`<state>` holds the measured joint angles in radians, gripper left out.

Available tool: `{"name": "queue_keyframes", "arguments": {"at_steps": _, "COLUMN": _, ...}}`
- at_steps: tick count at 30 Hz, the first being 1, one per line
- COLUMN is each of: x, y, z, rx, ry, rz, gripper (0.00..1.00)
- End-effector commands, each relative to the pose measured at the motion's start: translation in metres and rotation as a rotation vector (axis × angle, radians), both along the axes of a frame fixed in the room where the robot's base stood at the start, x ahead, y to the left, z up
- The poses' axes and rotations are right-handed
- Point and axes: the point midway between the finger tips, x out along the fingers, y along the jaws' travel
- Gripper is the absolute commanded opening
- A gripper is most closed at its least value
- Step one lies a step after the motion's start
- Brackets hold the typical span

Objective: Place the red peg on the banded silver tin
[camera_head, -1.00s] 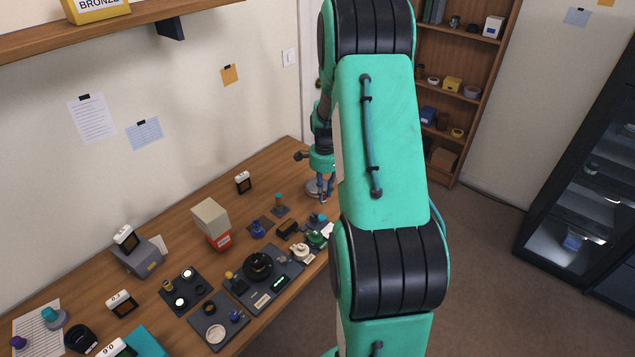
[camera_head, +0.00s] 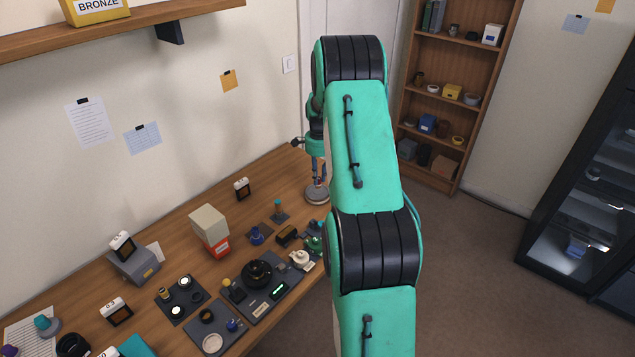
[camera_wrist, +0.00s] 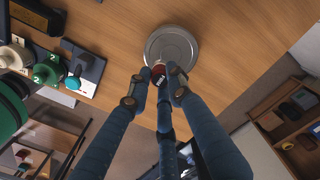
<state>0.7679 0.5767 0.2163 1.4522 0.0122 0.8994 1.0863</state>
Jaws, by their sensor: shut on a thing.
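The banded silver tin (camera_head: 317,196) stands on the far right end of the workbench; its round grey lid (camera_wrist: 172,42) shows in the wrist view. My gripper (camera_wrist: 159,76) is shut on the red peg (camera_wrist: 158,70), a small dark red piece between the fingertips. In the wrist view the peg overlaps the near edge of the tin's lid. In the head view my gripper (camera_head: 319,177) is just above the tin, fingers pointing down; the peg is too small to make out there. I cannot tell whether the peg touches the tin.
The workbench (camera_head: 275,175) is clear around the tin. Several lens parts and dark trays (camera_head: 252,303) lie nearer, with a green part (camera_wrist: 45,72) closest to my gripper. A grey-and-red box (camera_head: 210,230) stands further left. A wooden shelf (camera_head: 440,120) stands beyond the bench.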

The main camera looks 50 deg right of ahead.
Motion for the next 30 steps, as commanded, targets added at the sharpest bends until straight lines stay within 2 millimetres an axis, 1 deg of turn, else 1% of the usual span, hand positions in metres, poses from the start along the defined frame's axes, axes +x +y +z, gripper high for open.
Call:
{"name": "queue_keyframes", "arguments": {"at_steps": 1, "x": 0.005, "y": -0.005, "z": -0.002, "rx": -0.001, "ry": -0.001, "rz": 0.0, "gripper": 0.0}}
{"name": "queue_keyframes", "arguments": {"at_steps": 6, "x": 0.014, "y": -0.013, "z": -0.002, "rx": 0.0, "ry": -0.001, "rz": 0.0, "gripper": 0.0}}
{"name": "queue_keyframes", "arguments": {"at_steps": 19, "x": 0.015, "y": -0.014, "z": -0.003, "rx": 0.0, "ry": 0.0, "rz": 0.0, "gripper": 0.0}}
{"name": "queue_keyframes", "arguments": {"at_steps": 23, "x": 0.015, "y": -0.014, "z": -0.014, "rx": 0.001, "ry": 0.001, "rz": 0.0, "gripper": 0.0}}
{"name": "queue_keyframes", "arguments": {"at_steps": 27, "x": 0.015, "y": -0.014, "z": -0.029, "rx": 0.0, "ry": 0.0, "rz": 0.0, "gripper": 0.0}}
{"name": "queue_keyframes", "arguments": {"at_steps": 30, "x": 0.016, "y": -0.014, "z": -0.036, "rx": 0.0, "ry": 0.0, "rz": 0.0, "gripper": 0.0}}
